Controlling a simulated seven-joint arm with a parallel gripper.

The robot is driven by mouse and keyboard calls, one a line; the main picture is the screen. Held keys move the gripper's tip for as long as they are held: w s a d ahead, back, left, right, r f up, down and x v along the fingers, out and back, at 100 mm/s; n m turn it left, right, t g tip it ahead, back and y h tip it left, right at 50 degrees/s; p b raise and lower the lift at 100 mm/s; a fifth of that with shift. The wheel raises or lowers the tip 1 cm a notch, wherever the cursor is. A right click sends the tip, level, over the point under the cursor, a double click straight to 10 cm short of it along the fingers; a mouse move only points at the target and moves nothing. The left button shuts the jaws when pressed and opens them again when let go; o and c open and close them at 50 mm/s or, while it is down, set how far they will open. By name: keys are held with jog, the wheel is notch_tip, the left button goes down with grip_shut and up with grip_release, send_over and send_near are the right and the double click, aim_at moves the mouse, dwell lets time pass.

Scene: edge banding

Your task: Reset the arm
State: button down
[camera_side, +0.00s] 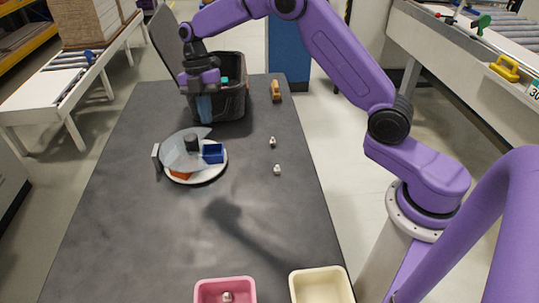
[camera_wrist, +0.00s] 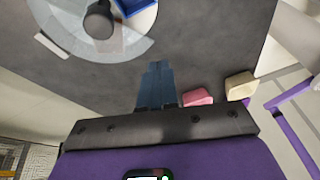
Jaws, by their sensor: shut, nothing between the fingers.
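My gripper (camera_side: 205,107) hangs from the purple arm in front of the dark bin, above the far part of the dark grey table (camera_side: 150,240). In the wrist view its blue fingers (camera_wrist: 157,72) are together with nothing between them. The gripper points down and is apart from the round plate nearer the camera.
A black bin (camera_side: 232,100) stands behind my gripper. A white round turntable (camera_side: 205,172) holds a blue box (camera_side: 213,153) and a grey clear cover (camera_side: 185,150). Pink (camera_side: 225,290) and cream (camera_side: 320,287) trays sit at the near edge. An orange-brown object (camera_side: 276,91) and two small white items lie right.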

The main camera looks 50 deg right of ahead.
jog(key=s+a+r+m+t+h, duration=0.1)
jog(key=s+a+r+m, duration=0.15)
jog(key=s, duration=0.75)
jog(key=s+a+r+m+h, duration=0.1)
jog(key=s+r+m, duration=0.2)
jog(key=s, duration=0.6)
jog(key=s+d+m+t, duration=0.1)
jog(key=s+d+m, duration=0.2)
jog(key=s, duration=0.6)
jog(key=s+d+f+m+t, duration=0.1)
jog(key=s+d+m, duration=0.2)
jog(key=s, duration=0.7)
jog(key=shift+d, duration=1)
